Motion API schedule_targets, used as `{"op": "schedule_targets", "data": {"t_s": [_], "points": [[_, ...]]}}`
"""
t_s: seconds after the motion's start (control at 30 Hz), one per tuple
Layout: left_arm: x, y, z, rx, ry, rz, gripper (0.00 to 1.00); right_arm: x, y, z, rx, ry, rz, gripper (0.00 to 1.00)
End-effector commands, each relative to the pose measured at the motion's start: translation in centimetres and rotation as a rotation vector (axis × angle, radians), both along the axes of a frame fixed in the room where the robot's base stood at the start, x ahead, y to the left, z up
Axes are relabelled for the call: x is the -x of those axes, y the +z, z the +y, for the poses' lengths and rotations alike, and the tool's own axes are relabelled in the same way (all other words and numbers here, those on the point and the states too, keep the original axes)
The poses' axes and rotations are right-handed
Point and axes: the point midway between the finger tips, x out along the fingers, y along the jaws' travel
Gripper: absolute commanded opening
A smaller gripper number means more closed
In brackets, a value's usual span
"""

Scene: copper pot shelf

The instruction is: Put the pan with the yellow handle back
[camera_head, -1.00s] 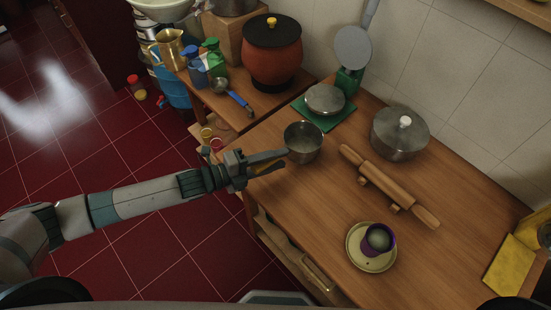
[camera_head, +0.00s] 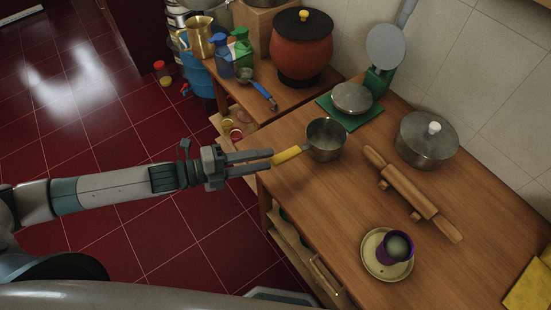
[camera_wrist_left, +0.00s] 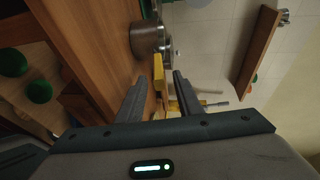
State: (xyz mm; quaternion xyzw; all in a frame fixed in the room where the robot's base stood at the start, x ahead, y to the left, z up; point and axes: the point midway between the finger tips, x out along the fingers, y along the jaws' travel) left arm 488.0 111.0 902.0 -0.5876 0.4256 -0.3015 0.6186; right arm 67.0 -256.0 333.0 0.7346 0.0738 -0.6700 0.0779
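The metal pan (camera_head: 326,139) with the yellow handle (camera_head: 287,155) stands upright on the wooden counter, near its left edge, with the handle pointing left. In the left wrist view the pan (camera_wrist_left: 149,37) is at the top, and its yellow handle (camera_wrist_left: 158,72) shows ahead of the gap between the fingers. My left gripper (camera_head: 271,160) is level with the handle's free end, its fingers apart and pointing at the pan. It also shows in the left wrist view (camera_wrist_left: 157,82), open with nothing clamped. My right gripper is not in view.
A rolling pin (camera_head: 412,193), a lidded pot (camera_head: 427,140), a green scale (camera_head: 351,104) and a saucer with a purple cup (camera_head: 387,255) occupy the counter (camera_head: 315,205). A wooden shelf (camera_wrist_left: 258,45) is on the wall in the wrist view.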

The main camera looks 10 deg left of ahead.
Motion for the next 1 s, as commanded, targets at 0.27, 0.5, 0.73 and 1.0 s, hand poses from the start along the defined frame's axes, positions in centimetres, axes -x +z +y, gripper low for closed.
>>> {"op": "schedule_targets", "data": {"t_s": [0.27,0.5,0.73,1.0], "points": [[0.9,0.3,1.6,0.000,-0.001,0.000,0.33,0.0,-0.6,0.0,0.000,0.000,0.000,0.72],[0.9,0.4,1.6,0.000,-0.001,0.000,0.33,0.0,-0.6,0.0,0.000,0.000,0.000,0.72],[0.9,0.4,1.6,0.000,-0.001,0.000,0.33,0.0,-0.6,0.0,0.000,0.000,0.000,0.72],[0.9,0.3,1.6,0.000,-0.001,0.000,0.33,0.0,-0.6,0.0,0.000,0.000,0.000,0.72]]}}
